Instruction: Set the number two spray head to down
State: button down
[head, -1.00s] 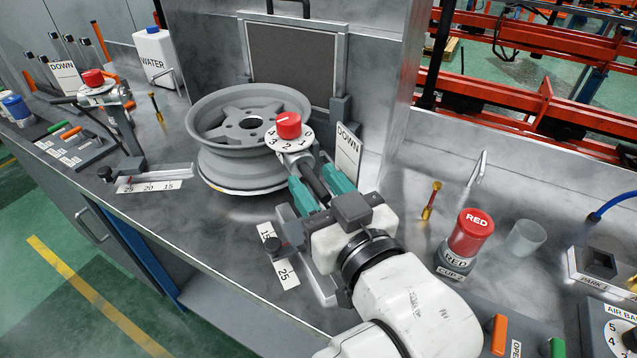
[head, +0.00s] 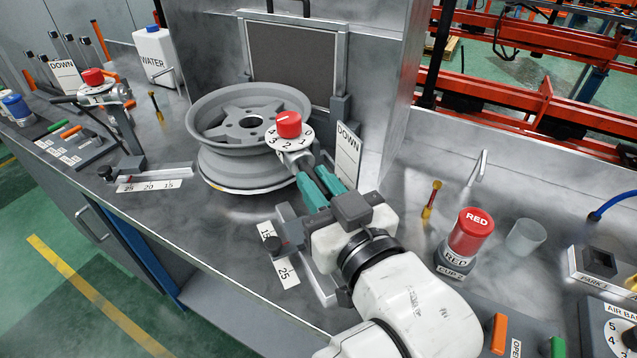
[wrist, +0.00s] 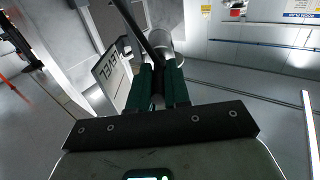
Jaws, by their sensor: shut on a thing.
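A spray head with a red knob (head: 288,124) on a white numbered dial (head: 290,140) stands at the right of the grey wheel (head: 228,170). Its grey body and dark handle point toward my gripper. My gripper (head: 325,187), with teal fingers, is shut on the handle. In the wrist view, my gripper (wrist: 161,72) has its green fingers on either side of the dark handle (wrist: 158,45). A white plate reading DOWN (head: 347,152) stands just right of the head. The fingers partly hide the handle.
A similar red-knobbed head (head: 93,78) stands at the left by another DOWN plate (head: 65,72). A scale with a slide (head: 285,268) lies below my gripper.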

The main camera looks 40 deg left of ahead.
aim_at(303, 155)
jog(key=shift+r+g+h+p, duration=0.4)
jog(key=shift+r+p, duration=0.4)
jog(key=shift+p, duration=1.15)
jog(key=r+h+p, duration=0.1)
jog(key=p, duration=0.3)
jog(key=r+g+h+p, duration=0.1)
jog(key=p, duration=0.3)
jog(key=shift+w+a+h, duration=0.1)
jog(key=shift+a+h, duration=0.15)
jog(key=shift+h, duration=0.05)
jog(key=shift+a+r+h+p, duration=0.1)
jog(key=shift+r+h+p, duration=0.15)
jog(key=shift+p, duration=0.8)
jog(key=shift+f+h+p, duration=0.15)
jog(key=shift+h+p, duration=0.1)
jog(key=shift+p, duration=0.2)
jog(key=shift+f, duration=0.1)
jog(key=c, duration=1.1)
grip_release()
